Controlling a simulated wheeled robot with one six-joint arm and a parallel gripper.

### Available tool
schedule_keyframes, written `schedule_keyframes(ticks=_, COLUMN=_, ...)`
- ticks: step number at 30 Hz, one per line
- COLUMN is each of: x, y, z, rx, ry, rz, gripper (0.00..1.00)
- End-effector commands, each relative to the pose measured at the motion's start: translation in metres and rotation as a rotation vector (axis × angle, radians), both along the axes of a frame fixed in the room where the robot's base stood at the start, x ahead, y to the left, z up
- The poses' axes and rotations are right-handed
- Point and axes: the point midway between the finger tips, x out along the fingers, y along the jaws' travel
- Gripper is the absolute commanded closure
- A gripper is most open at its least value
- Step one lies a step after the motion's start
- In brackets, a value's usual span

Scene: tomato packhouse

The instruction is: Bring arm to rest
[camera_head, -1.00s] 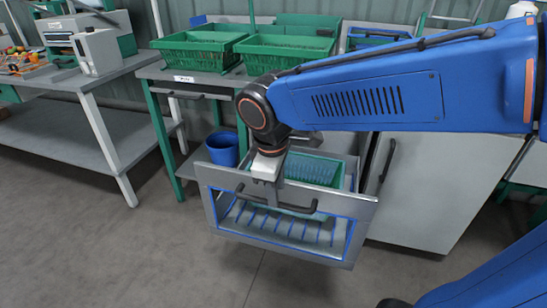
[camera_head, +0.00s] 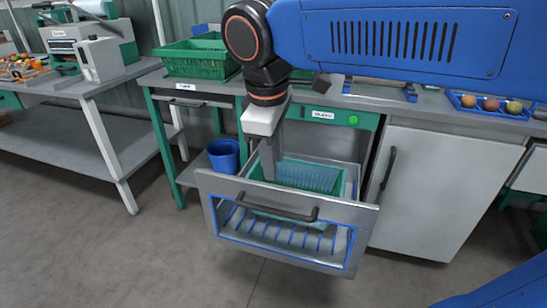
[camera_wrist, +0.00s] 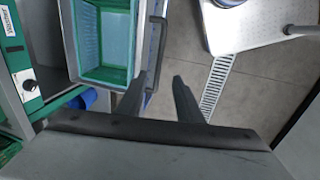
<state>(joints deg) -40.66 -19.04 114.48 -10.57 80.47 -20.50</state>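My gripper (camera_head: 269,172) points down over the open drawer (camera_head: 366,215) of the washer, behind its front panel as seen in the head view. In the wrist view my gripper (camera_wrist: 158,84) shows two dark fingers spread apart with nothing between them. The fingertips appear close to the drawer's dark handle (camera_wrist: 156,60) in that view, but apart from it. My blue arm (camera_head: 400,45) reaches across the top of the head view. A green basket (camera_head: 310,177) sits inside the drawer; it also shows in the wrist view (camera_wrist: 99,73).
A blue bucket (camera_head: 223,155) stands left of the drawer. A green crate (camera_head: 195,60) is on the bench behind. A grey cabinet (camera_head: 440,190) is on the right, below a blue tray (camera_head: 490,104) with tomatoes. The floor (camera_head: 150,250) in front is clear.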

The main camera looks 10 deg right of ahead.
Motion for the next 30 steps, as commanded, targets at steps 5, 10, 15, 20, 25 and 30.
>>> schedule_keyframes(ticks=5, x=0.0, y=0.0, z=0.0, rx=0.0, ry=0.0, rz=-0.001, gripper=0.67)
schedule_keyframes(ticks=10, x=-0.001, y=-0.014, z=-0.005, rx=0.019, ry=-0.007, rz=-0.049, gripper=0.67)
schedule_keyframes(ticks=15, x=-0.006, y=-0.054, z=-0.023, rx=0.077, ry=-0.034, rz=-0.193, gripper=0.67)
schedule_keyframes(ticks=20, x=-0.017, y=-0.093, z=-0.044, rx=0.144, ry=-0.069, rz=-0.359, gripper=0.67)
schedule_keyframes(ticks=25, x=-0.032, y=-0.129, z=-0.069, rx=0.213, ry=-0.113, rz=-0.534, gripper=0.67)
schedule_keyframes(ticks=30, x=-0.051, y=-0.16, z=-0.095, rx=0.278, ry=-0.16, rz=-0.711, gripper=0.67)
